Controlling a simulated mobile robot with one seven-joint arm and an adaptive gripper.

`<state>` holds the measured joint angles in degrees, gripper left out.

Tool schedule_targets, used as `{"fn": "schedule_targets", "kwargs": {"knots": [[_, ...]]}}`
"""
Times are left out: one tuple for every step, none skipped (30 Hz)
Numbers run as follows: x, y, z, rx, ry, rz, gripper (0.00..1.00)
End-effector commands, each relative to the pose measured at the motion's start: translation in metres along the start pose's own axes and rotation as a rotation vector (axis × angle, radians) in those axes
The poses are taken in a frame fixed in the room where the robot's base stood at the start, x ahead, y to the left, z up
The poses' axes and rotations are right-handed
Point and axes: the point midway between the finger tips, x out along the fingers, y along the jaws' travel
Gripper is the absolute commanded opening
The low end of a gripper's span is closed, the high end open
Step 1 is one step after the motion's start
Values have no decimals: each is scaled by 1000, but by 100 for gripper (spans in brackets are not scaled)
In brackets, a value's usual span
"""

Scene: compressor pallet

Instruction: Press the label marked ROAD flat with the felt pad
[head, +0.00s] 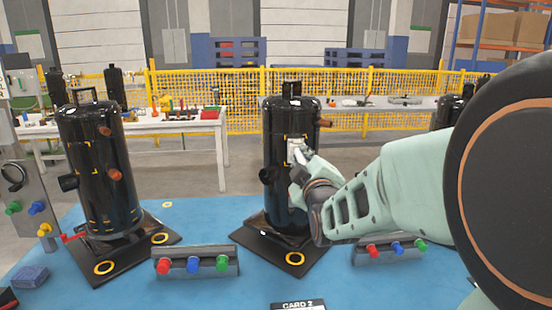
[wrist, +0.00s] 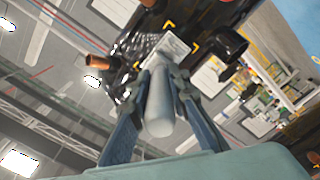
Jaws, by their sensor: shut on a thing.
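A black upright compressor (head: 282,190) stands on a dark base plate in the middle of the head view. A pale label (wrist: 170,46) lies on its side between yellow corner marks; its print is too small to read. My gripper (head: 301,166) is at the compressor's front. In the wrist view, my gripper (wrist: 161,76) is shut on a light grey cylindrical handle (wrist: 159,108), which points at the label. The felt pad at its far end is mostly hidden, and I cannot tell whether it touches the label.
A second black compressor (head: 98,165) stands at left. Blocks with red, blue and green plugs (head: 195,263) lie on the blue surface (head: 195,215). A copper stub (wrist: 98,62) and a black port (wrist: 228,43) stick out near the label. A CARD 2 sign (head: 298,305) is in front.

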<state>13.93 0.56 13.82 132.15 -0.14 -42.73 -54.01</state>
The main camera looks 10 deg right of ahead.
Motion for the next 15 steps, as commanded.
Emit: {"fn": "schedule_targets", "kwargs": {"knots": [[1,0,0,0,1,1,0],[1,0,0,0,1,1,0],[2,0,0,0,1,1,0],[2,0,0,0,1,1,0],[2,0,0,0,1,2,0],[3,0,0,0,1,2,0],[3,0,0,0,1,2,0],[4,0,0,0,1,2,0],[4,0,0,0,1,1,0],[4,0,0,0,1,1,0],[5,0,0,0,1,1,0],[5,0,0,0,1,1,0],[6,0,0,0,1,1,0],[6,0,0,0,1,1,0],[6,0,0,0,1,1,0]]}}
